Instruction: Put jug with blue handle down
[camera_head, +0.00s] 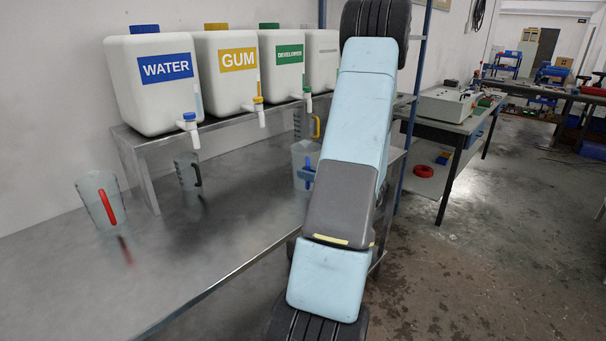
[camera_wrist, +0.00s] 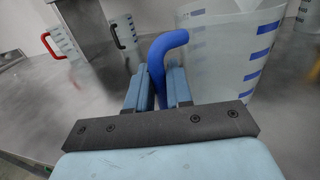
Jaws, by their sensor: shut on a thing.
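The jug with the blue handle (camera_head: 304,156) is a translucent jug, partly hidden behind my arm in the head view. In the wrist view the jug (camera_wrist: 226,60) fills the upper right, with blue level marks on its side. Its blue handle (camera_wrist: 157,62) stands between the fingers of my gripper (camera_wrist: 158,88), which is shut on it. The jug looks upright over the metal table (camera_head: 190,260). I cannot tell whether its base touches the table.
A jug with a red handle (camera_head: 101,198) and one with a black handle (camera_head: 187,170) stand to the left. A jug with a yellow handle (camera_head: 302,124) is behind. White canisters, including water (camera_head: 150,95), stand on a raised shelf (camera_head: 142,158). The table front is clear.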

